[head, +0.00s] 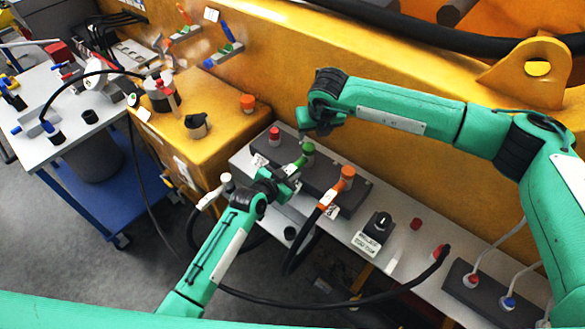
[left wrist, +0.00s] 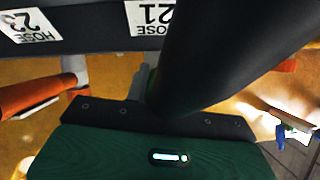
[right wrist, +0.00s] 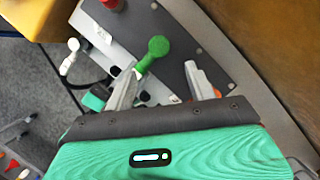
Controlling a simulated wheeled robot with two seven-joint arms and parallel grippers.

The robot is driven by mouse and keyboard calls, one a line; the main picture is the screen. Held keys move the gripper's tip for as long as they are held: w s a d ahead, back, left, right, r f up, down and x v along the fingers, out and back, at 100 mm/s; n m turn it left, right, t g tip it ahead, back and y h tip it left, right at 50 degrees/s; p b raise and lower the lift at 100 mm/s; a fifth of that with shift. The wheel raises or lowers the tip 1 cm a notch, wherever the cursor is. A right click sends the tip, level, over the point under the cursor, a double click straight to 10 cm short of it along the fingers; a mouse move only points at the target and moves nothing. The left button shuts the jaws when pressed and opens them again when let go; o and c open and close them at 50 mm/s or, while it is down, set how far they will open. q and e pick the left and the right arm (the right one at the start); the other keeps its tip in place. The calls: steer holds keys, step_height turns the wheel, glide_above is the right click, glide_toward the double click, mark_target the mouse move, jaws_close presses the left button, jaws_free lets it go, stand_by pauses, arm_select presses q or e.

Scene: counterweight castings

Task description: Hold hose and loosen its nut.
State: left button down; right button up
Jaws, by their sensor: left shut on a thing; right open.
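A dark block (head: 262,151) on the grey bench carries a red cap (head: 274,133), a green nut (head: 308,148) and an orange nut (head: 347,173). My left gripper (head: 287,178) is shut just below the green nut; its left wrist view shows a thick black hose (left wrist: 225,50) at its fingers, with the grip itself mostly hidden. My right gripper (head: 304,128) is open above the block. In the right wrist view the green nut (right wrist: 155,47) is beyond the tips, between the two fingers and nearer the left one. I cannot tell whether it is touched.
An orange-collared hose (head: 328,195) hangs right of my left gripper. A white fitting (head: 226,183) is left of it. A black knob box (head: 380,225) and a loose black hose (head: 345,301) lie further right. A yellow wall rises behind the bench.

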mark_target(309, 146)
steer(key=w+a+r+m+g+h, duration=0.1)
steer(key=w+r+m+g, duration=0.25)
steer(key=m, duration=0.55)
steer(key=f, duration=1.2)
steer(key=shift+w+a+f, duration=0.1)
steer(key=shift+w+f, duration=0.1)
steer(key=shift+f, duration=0.05)
steer(key=shift+c, duration=0.3)
steer(key=c, duration=0.9)
